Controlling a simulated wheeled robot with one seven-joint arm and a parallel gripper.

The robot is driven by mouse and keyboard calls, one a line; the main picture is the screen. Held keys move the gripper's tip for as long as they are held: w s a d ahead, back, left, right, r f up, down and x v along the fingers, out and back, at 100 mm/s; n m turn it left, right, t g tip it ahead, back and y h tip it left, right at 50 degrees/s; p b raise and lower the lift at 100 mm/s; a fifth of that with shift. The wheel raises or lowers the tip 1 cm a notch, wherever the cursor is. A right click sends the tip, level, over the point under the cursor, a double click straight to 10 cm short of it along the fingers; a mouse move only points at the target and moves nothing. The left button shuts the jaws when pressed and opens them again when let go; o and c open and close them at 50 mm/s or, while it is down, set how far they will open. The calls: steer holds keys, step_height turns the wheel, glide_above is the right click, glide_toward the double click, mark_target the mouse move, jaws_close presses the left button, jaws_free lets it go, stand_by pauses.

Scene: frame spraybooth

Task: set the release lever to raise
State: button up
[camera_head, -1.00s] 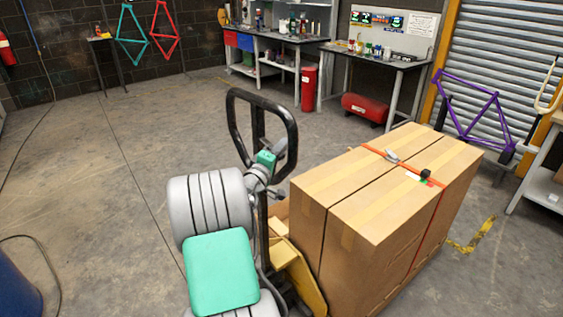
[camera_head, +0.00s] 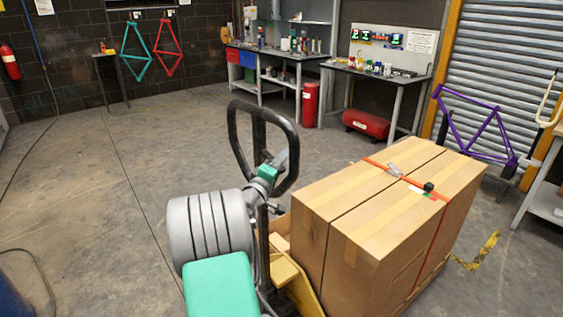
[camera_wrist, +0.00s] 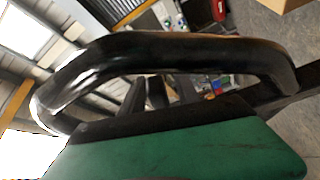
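The pallet truck's black loop handle (camera_head: 232,140) stands upright left of the cartons. It crosses the wrist view as a thick black bar (camera_wrist: 180,52), close in front of the wrist camera. A dark upright piece (camera_head: 258,130) shows inside the loop; I cannot tell whether it is the release lever, and no lever setting can be read. My gripper (camera_head: 284,160) is at the lower part of the loop, by its right side. In the wrist view two dark prongs, apparently my fingers (camera_wrist: 144,98), show beyond my green housing. Their gap and any contact are unclear.
Two strapped cardboard boxes (camera_head: 385,210) stand on the yellow-framed truck (camera_head: 300,285), right of my arm.

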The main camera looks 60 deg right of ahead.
steer(key=a+f+b, duration=0.1)
steer(key=a, duration=0.6)
steer(key=shift+a+b, duration=0.35)
steer(key=shift+a, duration=0.05)
steer(key=shift+w, duration=0.1)
